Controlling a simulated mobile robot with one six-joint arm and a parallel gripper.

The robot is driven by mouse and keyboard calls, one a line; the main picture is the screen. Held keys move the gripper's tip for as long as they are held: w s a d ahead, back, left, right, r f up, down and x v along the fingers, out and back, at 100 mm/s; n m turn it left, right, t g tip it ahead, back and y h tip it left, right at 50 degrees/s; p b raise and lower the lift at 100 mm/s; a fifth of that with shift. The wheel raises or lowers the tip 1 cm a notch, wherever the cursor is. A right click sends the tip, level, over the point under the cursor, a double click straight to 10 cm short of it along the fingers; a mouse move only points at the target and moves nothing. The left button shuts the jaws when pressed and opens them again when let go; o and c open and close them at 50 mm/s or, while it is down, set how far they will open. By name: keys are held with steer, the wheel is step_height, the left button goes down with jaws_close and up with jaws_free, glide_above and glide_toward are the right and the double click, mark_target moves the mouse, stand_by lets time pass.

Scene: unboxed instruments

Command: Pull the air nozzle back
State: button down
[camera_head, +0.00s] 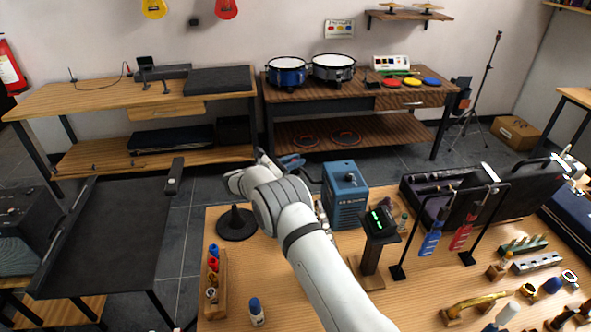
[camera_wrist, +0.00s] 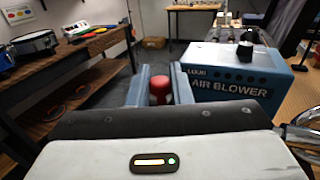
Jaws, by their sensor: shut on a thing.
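The blue air blower (camera_head: 347,203) stands on the wooden workbench in the head view, just right of my arm. In the wrist view the air blower (camera_wrist: 232,85) is close on the right, with its name on the side. My gripper (camera_wrist: 159,84) has its two blue-grey fingers on either side of a red rounded piece, which looks like the air nozzle (camera_wrist: 160,90). The fingers are shut on it. In the head view my gripper (camera_head: 291,161) is beyond the bench's back edge, left of the blower; the nozzle cannot be made out there.
A small display on a stand (camera_head: 379,222) is right of the blower. A black round base (camera_head: 236,226) stands left of my arm. A rack with red and blue pieces (camera_head: 215,285) is at the bench's left edge. Open floor lies behind the bench.

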steer(key=shift+w+r, duration=0.1)
steer(key=shift+r, duration=0.05)
steer(key=c, duration=1.4)
jaws_free()
steer(key=shift+w, duration=0.15)
steer(key=shift+a, duration=0.1)
steer(key=b+v, duration=0.1)
steer(key=v, duration=0.6)
steer(key=shift+s+a+b, duration=0.3)
steer(key=shift+b, duration=0.1)
